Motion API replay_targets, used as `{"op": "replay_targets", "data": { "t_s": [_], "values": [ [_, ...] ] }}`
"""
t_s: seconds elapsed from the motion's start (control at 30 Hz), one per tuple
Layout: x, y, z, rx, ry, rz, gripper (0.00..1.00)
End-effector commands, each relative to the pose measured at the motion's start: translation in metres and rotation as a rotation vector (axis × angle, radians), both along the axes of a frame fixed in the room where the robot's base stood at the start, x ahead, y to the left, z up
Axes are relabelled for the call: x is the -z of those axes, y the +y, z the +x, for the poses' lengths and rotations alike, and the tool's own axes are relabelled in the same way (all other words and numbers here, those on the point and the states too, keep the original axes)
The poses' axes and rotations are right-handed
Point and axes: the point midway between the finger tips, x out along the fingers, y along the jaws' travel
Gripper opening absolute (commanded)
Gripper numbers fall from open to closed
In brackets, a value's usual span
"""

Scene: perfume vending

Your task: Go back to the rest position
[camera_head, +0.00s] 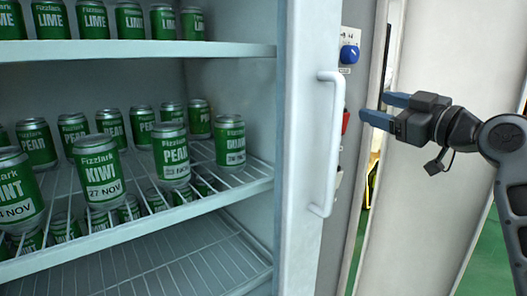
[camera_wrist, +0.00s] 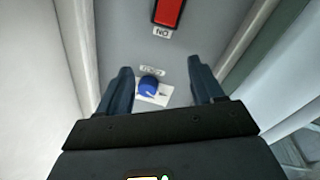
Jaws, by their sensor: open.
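My gripper (camera_head: 377,107) is in the right half of the head view, with its two blue fingers apart and nothing between them. It points left toward the grey side panel (camera_head: 346,150) beside the fridge. In the wrist view my gripper (camera_wrist: 160,66) also shows open, with the panel in front of it. A blue knob (camera_wrist: 149,84) on a white plate appears between the fingers there. A red switch (camera_wrist: 168,12) marked "ON" is at the top. In the head view the fingers are below and right of the knob (camera_head: 349,54), close to the red switch (camera_head: 346,121).
The fridge door frame with its white handle (camera_head: 331,145) stands left of my gripper. Shelves (camera_head: 262,178) of green cans fill the left side; a can marked KIWI (camera_head: 101,172) stands near the front. A pale wall panel (camera_head: 415,215) lies behind my arm.

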Motion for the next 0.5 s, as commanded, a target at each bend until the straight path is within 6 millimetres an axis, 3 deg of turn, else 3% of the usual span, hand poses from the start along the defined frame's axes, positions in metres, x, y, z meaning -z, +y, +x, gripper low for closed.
{"op": "replay_targets", "data": {
  "t_s": [0.03, 0.27, 0.5],
  "values": [
    [0.021, 0.005, -0.005, 0.019, 0.025, 0.047, 0.67],
    [0.104, 0.017, -0.039, 0.126, 0.109, 0.226, 0.67],
    [0.182, 0.03, -0.098, 0.246, 0.193, 0.363, 0.67]
  ]
}}
